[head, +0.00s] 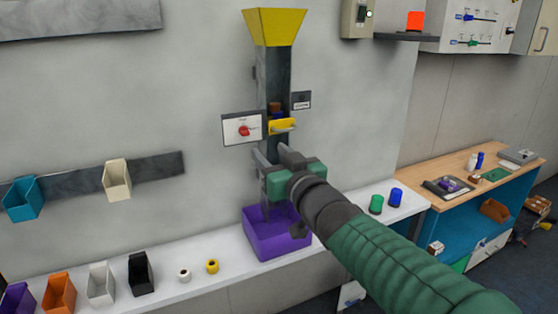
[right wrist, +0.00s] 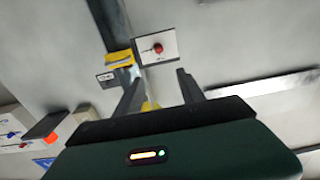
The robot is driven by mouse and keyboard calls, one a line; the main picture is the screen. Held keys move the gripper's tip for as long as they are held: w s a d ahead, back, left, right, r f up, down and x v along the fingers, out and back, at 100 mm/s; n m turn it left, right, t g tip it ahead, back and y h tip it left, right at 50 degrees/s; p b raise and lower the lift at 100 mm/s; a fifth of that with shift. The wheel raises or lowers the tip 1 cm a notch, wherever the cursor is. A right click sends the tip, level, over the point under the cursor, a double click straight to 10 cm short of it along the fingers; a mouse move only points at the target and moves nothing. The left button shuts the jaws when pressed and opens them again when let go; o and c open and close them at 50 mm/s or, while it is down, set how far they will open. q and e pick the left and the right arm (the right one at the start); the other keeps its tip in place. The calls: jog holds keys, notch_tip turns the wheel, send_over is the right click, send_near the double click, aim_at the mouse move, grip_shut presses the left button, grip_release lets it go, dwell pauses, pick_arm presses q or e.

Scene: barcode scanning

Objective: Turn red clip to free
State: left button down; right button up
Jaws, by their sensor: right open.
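The red clip (head: 244,131) is a small red knob on a white panel (head: 232,127) mounted left of the grey chute (head: 273,92). It also shows in the right wrist view as a red knob (right wrist: 158,48) on its white panel (right wrist: 172,44), beyond the fingers. The panel's lettering is too small to read. My right gripper (head: 272,155) is open and empty, just below and right of the panel, in front of the lower chute. In the right wrist view its two fingers (right wrist: 158,88) stand apart, with nothing held. My left gripper is not in view.
A yellow funnel (head: 275,25) tops the chute, with a yellow handled part (head: 283,126) lower down. A purple bin (head: 275,236) sits below on the white shelf (head: 222,283). Several small bins and spools stand along the shelf. A wooden bench (head: 462,166) is at right.

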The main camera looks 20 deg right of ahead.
jog(key=s, duration=0.3)
jog(key=shift+s+d, duration=0.15)
jog(key=shift+s, duration=0.1)
jog(key=shift+w, duration=0.1)
jog(key=shift+f, duration=0.1)
